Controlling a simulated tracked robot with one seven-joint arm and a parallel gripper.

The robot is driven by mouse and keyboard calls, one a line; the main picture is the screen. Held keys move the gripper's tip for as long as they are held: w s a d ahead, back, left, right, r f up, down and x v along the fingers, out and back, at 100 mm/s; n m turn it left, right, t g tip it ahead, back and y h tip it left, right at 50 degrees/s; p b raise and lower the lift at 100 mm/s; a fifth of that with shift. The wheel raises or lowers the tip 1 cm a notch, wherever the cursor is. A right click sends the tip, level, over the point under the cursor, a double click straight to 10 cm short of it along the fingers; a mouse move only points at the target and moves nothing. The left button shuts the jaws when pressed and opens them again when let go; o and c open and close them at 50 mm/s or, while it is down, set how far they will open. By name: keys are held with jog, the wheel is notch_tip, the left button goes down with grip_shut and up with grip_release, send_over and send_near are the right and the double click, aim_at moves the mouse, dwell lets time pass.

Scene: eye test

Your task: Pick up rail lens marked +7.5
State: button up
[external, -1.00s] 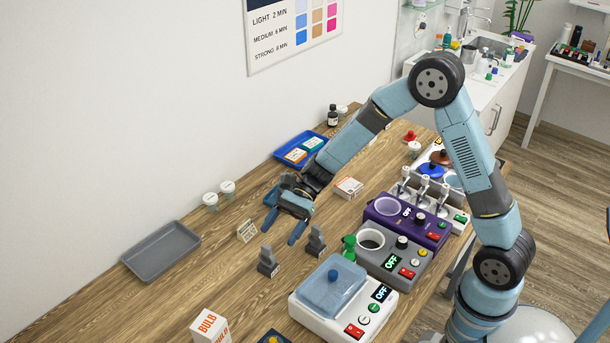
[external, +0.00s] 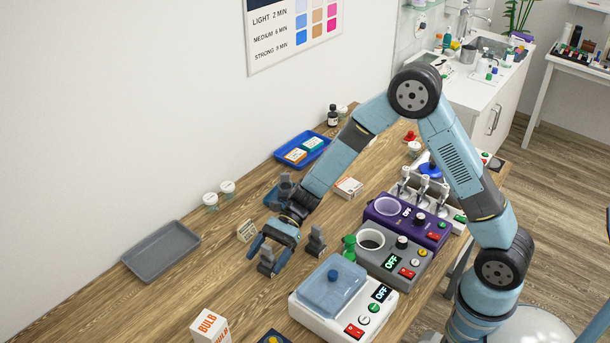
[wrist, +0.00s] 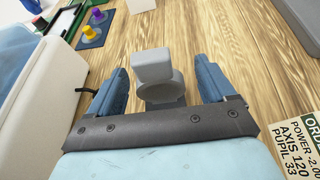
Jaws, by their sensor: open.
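A grey rail lens on a stepped block (external: 267,261) stands on the wooden table in the external view. In the wrist view the same lens (wrist: 152,66) is upright between my fingers, with bare table showing on both sides of it. No marking on it can be read. My gripper (external: 265,264) points down over it with its fingers apart; in the wrist view my gripper (wrist: 160,68) is open and not closed on anything. A second grey lens (external: 316,240) stands to the right, and a similar one (external: 286,186) is farther back by a blue tray.
A white machine with a blue lid (external: 331,285) stands close on the right. An order card (external: 246,231) reading power -2.00 is just behind-left of my gripper. A grey tray (external: 161,251) lies left, a bulb box (external: 210,326) in front. The table between these is clear.

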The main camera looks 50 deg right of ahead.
jog(key=shift+c, duration=0.4)
jog(key=c, duration=1)
jog(key=shift+r, duration=0.15)
jog(key=shift+c, duration=0.2)
